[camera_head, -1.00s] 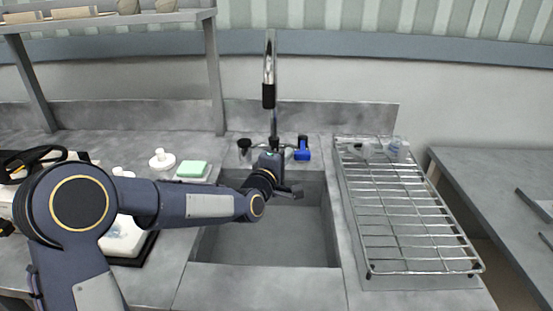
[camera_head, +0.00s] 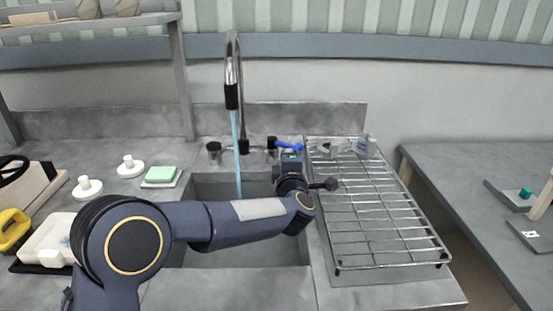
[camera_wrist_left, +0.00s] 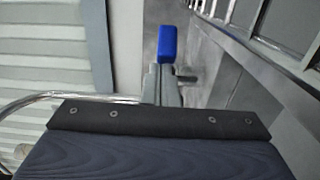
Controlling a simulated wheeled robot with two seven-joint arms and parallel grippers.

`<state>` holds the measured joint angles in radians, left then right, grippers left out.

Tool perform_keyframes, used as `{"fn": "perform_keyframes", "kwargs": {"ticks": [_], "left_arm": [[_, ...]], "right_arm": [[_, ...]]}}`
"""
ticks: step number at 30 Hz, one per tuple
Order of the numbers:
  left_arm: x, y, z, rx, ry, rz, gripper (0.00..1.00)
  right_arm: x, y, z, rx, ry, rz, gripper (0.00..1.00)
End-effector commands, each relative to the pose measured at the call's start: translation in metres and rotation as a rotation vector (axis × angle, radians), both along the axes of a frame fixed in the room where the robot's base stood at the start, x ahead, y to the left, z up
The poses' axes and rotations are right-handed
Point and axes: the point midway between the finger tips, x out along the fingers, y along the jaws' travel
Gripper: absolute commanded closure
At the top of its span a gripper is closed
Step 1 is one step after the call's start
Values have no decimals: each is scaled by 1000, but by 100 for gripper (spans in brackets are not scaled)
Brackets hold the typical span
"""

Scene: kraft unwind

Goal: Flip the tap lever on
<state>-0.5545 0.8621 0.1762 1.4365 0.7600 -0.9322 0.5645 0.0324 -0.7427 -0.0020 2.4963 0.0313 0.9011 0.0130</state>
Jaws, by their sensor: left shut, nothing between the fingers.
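The tap (camera_head: 233,75) stands behind the sink with its spout curving up and forward. A blue stream of water (camera_head: 237,155) runs from its mouth into the sink. The blue tap lever (camera_head: 288,147) is at the right of the tap's base, its near end partly hidden by my left gripper (camera_head: 291,158). In the left wrist view, the lever's blue end (camera_wrist_left: 167,43) shows just past the tips of my left gripper (camera_wrist_left: 167,72). Those fingers are shut and empty. I cannot tell whether they touch the lever. My right gripper is not in view.
My left arm crosses the sink (camera_head: 205,190). A wire drying rack (camera_head: 375,210) lies close on the right. A green sponge on a dish (camera_head: 160,175) and white stoppers (camera_head: 130,167) lie to the left. A shelf post (camera_head: 181,85) rises at the back left.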

Motion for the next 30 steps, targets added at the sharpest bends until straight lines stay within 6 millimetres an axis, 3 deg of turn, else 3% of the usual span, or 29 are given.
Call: {"fn": "perform_keyframes", "kwargs": {"ticks": [9,30], "left_arm": [[5,-15,-1,-2,0,-5,100],[6,-23,4,-8,-4,-17,100]], "right_arm": [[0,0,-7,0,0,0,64],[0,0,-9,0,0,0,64]]}}
